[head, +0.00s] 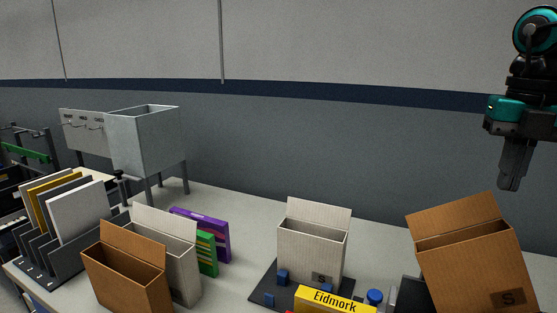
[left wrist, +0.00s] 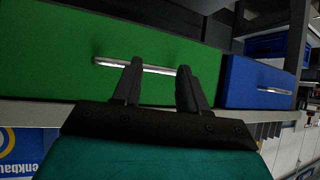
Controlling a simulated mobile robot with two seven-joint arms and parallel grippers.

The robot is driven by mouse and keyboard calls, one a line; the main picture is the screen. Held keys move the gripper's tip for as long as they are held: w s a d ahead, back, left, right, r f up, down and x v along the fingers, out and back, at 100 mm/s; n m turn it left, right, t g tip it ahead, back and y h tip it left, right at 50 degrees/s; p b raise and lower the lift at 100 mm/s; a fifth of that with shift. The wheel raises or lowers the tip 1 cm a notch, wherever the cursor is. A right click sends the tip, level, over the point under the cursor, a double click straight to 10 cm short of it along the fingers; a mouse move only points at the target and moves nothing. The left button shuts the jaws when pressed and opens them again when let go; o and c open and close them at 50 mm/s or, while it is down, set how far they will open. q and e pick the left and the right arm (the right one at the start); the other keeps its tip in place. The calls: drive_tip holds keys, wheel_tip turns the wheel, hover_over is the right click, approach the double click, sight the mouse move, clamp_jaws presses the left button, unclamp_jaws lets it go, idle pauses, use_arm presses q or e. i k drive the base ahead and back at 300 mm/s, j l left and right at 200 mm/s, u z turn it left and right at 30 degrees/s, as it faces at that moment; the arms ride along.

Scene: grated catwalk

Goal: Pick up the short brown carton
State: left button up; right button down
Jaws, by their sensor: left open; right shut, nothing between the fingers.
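Two open brown cartons show in the head view: one (head: 126,275) at the lower left and one (head: 472,265) at the lower right, marked "S". Both are cut off by the lower edge, so I cannot tell which is the short one. My right gripper (head: 510,187) is shut and empty, above and behind the right carton in the picture, apart from it. My left gripper (left wrist: 160,66) is open and empty. It points at a green drawer front (left wrist: 60,50) with a silver handle (left wrist: 150,66); no carton shows there.
White cartons stand at the middle (head: 311,250) and beside the left brown carton (head: 180,265). A yellow "Eidmork" box (head: 335,301) is at the front. A grey bin on legs (head: 146,140) and a file rack (head: 50,250) stand left. The bench is clear behind the middle carton.

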sight(482, 268)
drive_tip(key=k+j, duration=0.75)
drive_tip(key=j, duration=0.2)
